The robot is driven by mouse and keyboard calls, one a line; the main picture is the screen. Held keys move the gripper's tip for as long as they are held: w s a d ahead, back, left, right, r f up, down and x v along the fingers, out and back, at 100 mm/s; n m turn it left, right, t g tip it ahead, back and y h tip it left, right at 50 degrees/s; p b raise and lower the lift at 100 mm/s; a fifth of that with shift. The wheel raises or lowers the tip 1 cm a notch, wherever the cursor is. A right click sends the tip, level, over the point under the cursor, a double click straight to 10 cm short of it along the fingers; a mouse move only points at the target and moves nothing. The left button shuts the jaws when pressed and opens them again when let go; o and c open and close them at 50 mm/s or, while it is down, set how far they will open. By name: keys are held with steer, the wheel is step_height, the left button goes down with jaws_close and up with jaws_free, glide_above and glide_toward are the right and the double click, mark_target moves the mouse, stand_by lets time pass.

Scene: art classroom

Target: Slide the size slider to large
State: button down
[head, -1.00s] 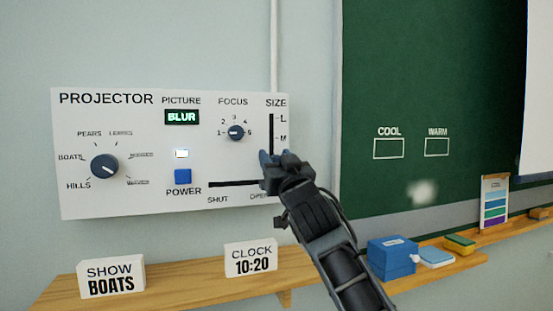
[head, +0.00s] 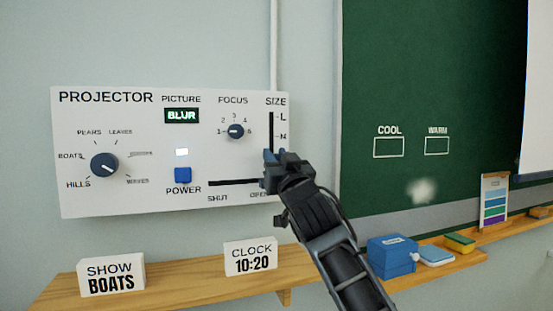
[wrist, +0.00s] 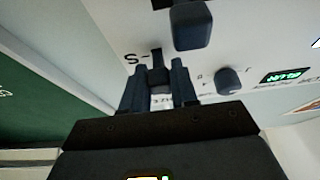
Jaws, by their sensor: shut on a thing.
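The size slider's vertical slot (head: 271,130) is on the right edge of the white projector panel (head: 120,205), with L above M on its scale. My gripper (head: 273,154) covers the slot's lower part in the head view, below the M mark. In the wrist view my gripper (wrist: 157,85) is shut on the dark size slider knob (wrist: 158,77), which sits near the S mark. The head view hides this knob behind my fingers.
A larger dark handle (wrist: 192,25) stands close to my fingers, apparently the shutter slider's. The focus knob (head: 235,131) is left of the size slot. A wooden shelf (head: 200,280) with signs runs below. The slot above my gripper looks clear.

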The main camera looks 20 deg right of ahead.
mark_target(271, 107)
step_height(271, 107, up, 10)
steer(key=p, duration=0.4)
steer(key=shift+r+p, duration=0.2)
steer(key=shift+p, duration=0.15)
steer(key=c, duration=1.2)
jaws_free()
steer(key=shift+o, duration=1.2)
steer(key=shift+f, duration=0.1)
steer(key=shift+s+f, duration=0.1)
steer(key=shift+s, duration=0.05)
steer(key=b+v, duration=0.2)
steer(key=v, duration=0.5)
steer(key=shift+s, duration=0.25)
steer(key=shift+f, duration=0.15)
